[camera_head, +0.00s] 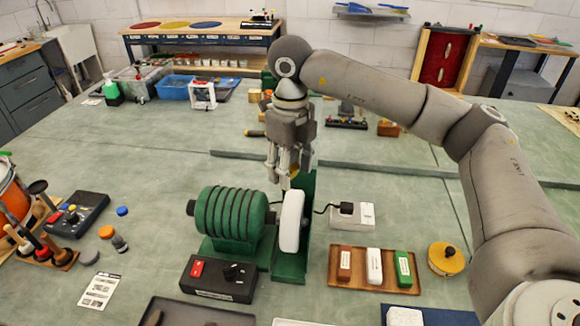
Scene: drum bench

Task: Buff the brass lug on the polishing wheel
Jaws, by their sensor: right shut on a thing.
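The white polishing wheel (291,222) stands upright on the right end of the green ribbed motor (230,214), with a green guard behind it. My right gripper (284,176) reaches down from above, just over the top of the wheel. It is shut on a small brass-coloured piece, the brass lug (294,173), which shows only partly between the fingers. I cannot tell whether the lug touches the wheel. My left gripper is not in view.
A white power socket (352,215) with a black plug lies behind. A dark tray (196,313) is at the front edge.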

